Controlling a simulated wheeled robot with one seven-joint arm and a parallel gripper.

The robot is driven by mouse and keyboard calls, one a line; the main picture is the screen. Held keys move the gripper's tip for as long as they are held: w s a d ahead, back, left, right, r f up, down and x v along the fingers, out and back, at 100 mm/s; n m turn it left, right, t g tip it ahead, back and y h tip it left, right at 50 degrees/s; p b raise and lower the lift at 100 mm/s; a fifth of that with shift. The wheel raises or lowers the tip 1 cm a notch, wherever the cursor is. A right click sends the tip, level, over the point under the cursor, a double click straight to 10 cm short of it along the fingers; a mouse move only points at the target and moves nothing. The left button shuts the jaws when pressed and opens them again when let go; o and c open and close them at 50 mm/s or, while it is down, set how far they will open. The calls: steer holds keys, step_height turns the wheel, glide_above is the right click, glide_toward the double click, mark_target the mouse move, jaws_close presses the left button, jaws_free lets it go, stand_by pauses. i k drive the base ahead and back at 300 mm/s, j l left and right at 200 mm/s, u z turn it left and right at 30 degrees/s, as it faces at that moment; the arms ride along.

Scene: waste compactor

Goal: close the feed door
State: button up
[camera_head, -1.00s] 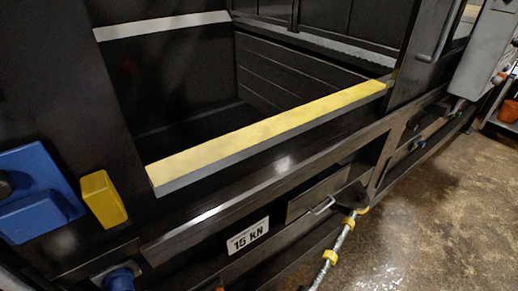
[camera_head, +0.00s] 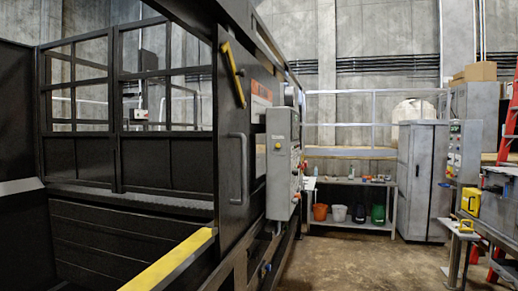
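The compactor's feed opening is uncovered, with its dark chamber (camera_head: 100,238) showing inside. A yellow-topped sill (camera_head: 172,262) runs along its lower edge. A dark door panel (camera_head: 228,140), which looks like the feed door, stands at the right of the opening. It carries a long vertical grey handle (camera_head: 239,168) and, higher up, a tilted yellow bar (camera_head: 233,75). My gripper is not in view, and nothing visible touches the handle.
A grey control box (camera_head: 279,163) sticks out just right of the door. A shelf with buckets (camera_head: 320,212), a grey cabinet (camera_head: 424,180) and a workbench (camera_head: 490,232) stand beyond. A red ladder (camera_head: 510,130) is at the far right. The floor (camera_head: 360,268) between is clear.

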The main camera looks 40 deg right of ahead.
mark_target(231, 222)
steer(key=i+l, duration=0.15)
steer(key=l, duration=0.2)
steer(key=i+l, duration=0.2)
steer(key=l, duration=0.2)
steer(key=i+l, duration=0.15)
steer(key=l, duration=0.2)
steer(key=i+l, duration=0.2)
steer(key=l, duration=0.15)
steer(key=i+l, duration=0.15)
steer(key=l, duration=0.2)
steer(key=i+l, duration=0.2)
steer(key=l, duration=0.2)
steer(key=i+l, duration=0.15)
steer(key=l, duration=0.2)
